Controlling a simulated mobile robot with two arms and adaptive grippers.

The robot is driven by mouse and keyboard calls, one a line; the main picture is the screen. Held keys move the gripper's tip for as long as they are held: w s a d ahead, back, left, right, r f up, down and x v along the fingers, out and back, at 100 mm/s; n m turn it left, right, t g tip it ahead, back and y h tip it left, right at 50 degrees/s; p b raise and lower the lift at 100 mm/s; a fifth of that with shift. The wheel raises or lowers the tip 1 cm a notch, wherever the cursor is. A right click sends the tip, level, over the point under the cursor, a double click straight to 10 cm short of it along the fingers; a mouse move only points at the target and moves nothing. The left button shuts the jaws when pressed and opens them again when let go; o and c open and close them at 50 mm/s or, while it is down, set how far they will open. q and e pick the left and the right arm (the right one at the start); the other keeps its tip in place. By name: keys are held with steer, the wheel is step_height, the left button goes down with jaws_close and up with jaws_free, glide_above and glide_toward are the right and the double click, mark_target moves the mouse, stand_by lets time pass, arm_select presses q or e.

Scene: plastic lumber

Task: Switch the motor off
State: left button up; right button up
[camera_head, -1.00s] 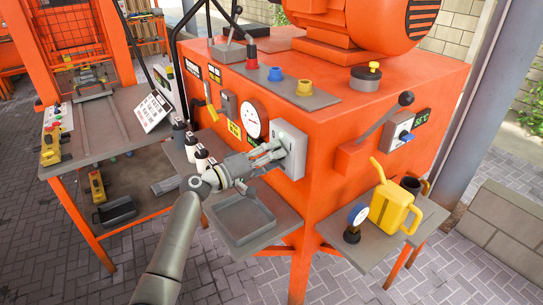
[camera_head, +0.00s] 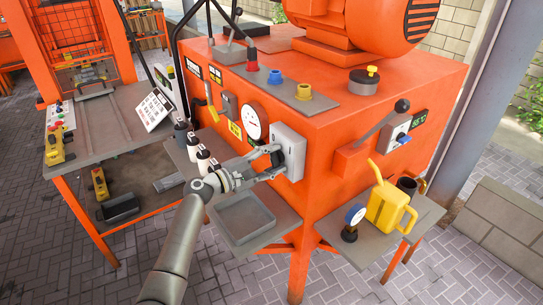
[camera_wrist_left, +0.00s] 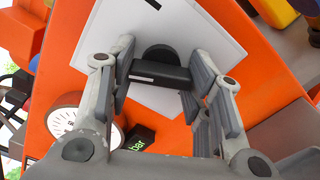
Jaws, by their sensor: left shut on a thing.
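A grey switch box (camera_head: 290,141) is fixed to the front of the orange machine (camera_head: 340,110). In the left wrist view its pale plate (camera_wrist_left: 205,35) carries a black rotary handle (camera_wrist_left: 160,73). My left gripper (camera_head: 272,160) reaches in from the left at the box. In the left wrist view its fingers (camera_wrist_left: 162,80) stand on both sides of the handle, shut on it. The handle is partly hidden by the fingers in the head view. The orange motor (camera_head: 370,22) sits on top of the machine. My right gripper is not in view.
A round gauge (camera_head: 254,124) is close left of the box. A grey tray (camera_head: 245,218) lies on a shelf below my gripper. White-and-dark bottles (camera_head: 203,158) stand beside my wrist. A lever (camera_head: 385,120) and yellow watering can (camera_head: 390,208) are to the right.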

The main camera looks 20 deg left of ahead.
arm_select(q)
steer(key=shift+n+p, duration=0.45)
steer(key=shift+n, duration=0.55)
steer(key=shift+f, duration=0.1)
steer(key=o, duration=1)
steer(key=v, duration=1.2)
